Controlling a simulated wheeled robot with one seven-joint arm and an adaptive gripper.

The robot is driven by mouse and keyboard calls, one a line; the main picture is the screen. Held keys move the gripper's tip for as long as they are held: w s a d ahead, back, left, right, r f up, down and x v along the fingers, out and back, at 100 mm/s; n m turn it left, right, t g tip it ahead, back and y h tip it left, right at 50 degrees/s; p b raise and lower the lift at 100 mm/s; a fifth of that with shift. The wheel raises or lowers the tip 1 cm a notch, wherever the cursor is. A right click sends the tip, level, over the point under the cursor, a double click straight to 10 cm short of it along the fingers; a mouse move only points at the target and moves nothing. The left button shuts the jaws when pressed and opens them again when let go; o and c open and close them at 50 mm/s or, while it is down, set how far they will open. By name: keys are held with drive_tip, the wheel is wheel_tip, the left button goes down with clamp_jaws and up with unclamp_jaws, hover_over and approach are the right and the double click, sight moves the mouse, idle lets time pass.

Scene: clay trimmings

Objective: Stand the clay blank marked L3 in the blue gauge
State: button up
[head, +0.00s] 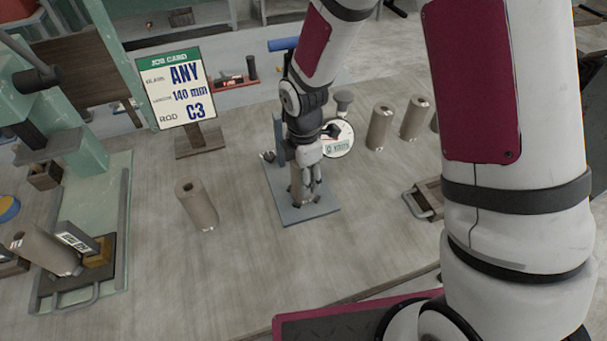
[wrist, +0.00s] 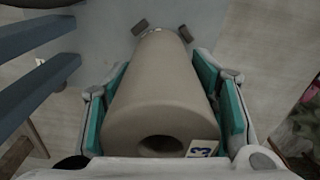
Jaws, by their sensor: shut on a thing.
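My gripper (head: 306,180) is shut on a grey-brown clay blank (wrist: 155,90), a hollow cylinder with a hole in its near end. A white tag on its rim shows a "3"; any letter before it is hidden. The blank stands upright over the blue gauge (head: 276,208), a flat blue-grey plate with an upright post. In the wrist view the gauge's bars (wrist: 35,42) are left of the blank, apart from it. The blank's far end is between small dark stops (wrist: 140,26) on the plate. I cannot tell whether it touches the plate.
Another blank (head: 198,206) stands left of the gauge. Several more, including one (head: 380,128), stand at the back right. A blank (head: 42,248) leans in a fixture at the left. A job card (head: 180,88) stands behind. The table front (head: 235,270) is clear.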

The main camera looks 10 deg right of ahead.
drive_tip(key=o, duration=1.7)
drive_tip(key=shift+f, duration=0.1)
drive_tip(key=shift+o, duration=0.2)
